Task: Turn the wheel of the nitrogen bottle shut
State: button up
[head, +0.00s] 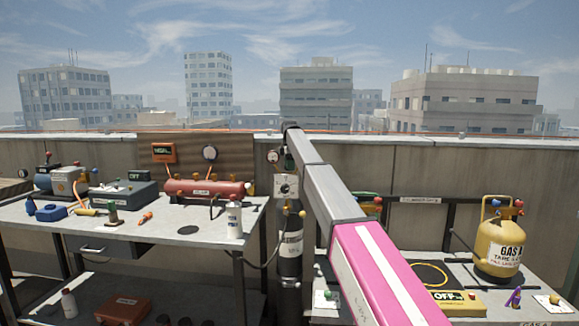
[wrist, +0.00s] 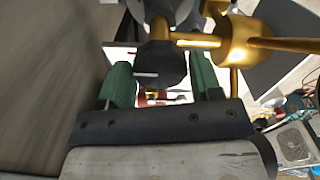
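The nitrogen bottle (head: 290,250) is a tall black cylinder standing upright in the gap between the two benches. In the wrist view its brass valve (wrist: 240,45) shows at the upper right, with a dark wheel (wrist: 160,65) bearing a short white mark. The two green fingers of my gripper (wrist: 163,82) stand on either side of this wheel. They are spread about as wide as the wheel, and I cannot tell whether they touch it.
The left bench (head: 190,232) holds a red tank (head: 205,190), a white spray bottle (head: 234,220) and small tools. On the right stand a yellow gas bottle (head: 498,245) and a yellow display box (head: 455,302). A wall runs behind.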

jog(key=shift+o, duration=1.2)
jog(key=shift+r, duration=0.1)
notch_tip(320, 180, up, 11)
jog(key=shift+f, duration=0.2)
